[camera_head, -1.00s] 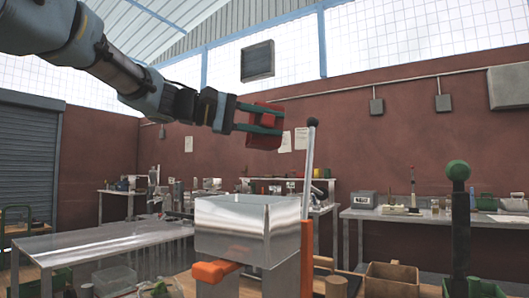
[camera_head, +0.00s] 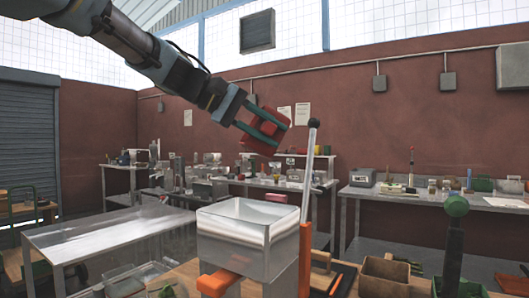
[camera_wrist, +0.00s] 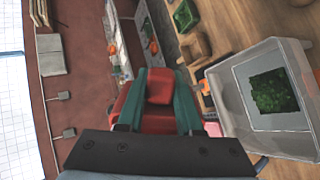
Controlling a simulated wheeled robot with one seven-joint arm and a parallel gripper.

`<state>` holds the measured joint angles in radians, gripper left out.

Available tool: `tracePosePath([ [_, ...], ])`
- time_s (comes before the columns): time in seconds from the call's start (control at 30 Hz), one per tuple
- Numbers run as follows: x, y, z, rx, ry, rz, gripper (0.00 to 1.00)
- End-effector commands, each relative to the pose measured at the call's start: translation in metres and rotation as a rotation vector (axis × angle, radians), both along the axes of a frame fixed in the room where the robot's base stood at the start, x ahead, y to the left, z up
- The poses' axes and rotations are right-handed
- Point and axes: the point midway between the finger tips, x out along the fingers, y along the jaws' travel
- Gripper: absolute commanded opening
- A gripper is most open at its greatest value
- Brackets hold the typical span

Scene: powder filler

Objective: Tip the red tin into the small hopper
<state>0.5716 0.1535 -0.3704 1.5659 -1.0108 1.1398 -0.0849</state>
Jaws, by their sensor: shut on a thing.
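The red tin (camera_head: 262,130) is held between the green-sided fingers of my gripper (camera_head: 265,128), tilted, above the hopper and apart from it. In the wrist view the tin (camera_wrist: 145,118) sits between the two green fingers (camera_wrist: 160,100). The small hopper (camera_head: 232,238) is an open-topped, shiny metal box below the gripper. In the wrist view the hopper (camera_wrist: 232,105) lies to the right, with a green granular patch (camera_wrist: 273,90) inside. The tin's contents cannot be seen.
A lever with a black knob (camera_head: 314,124) stands upright at the hopper's right side, close to the gripper. An orange part (camera_head: 217,282) juts out at the hopper's front. A metal table (camera_head: 95,238) is at left.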

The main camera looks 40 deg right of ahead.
Motion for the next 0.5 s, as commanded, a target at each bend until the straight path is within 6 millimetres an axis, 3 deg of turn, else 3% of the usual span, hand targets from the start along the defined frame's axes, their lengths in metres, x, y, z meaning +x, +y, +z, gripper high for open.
tracePosePath([
  [0.03, -0.001, -0.001, 0.010, 0.023, -0.012, -0.002, 0.00],
  [0.5, -0.002, -0.001, 0.021, 0.257, -0.152, -0.005, 0.00],
])
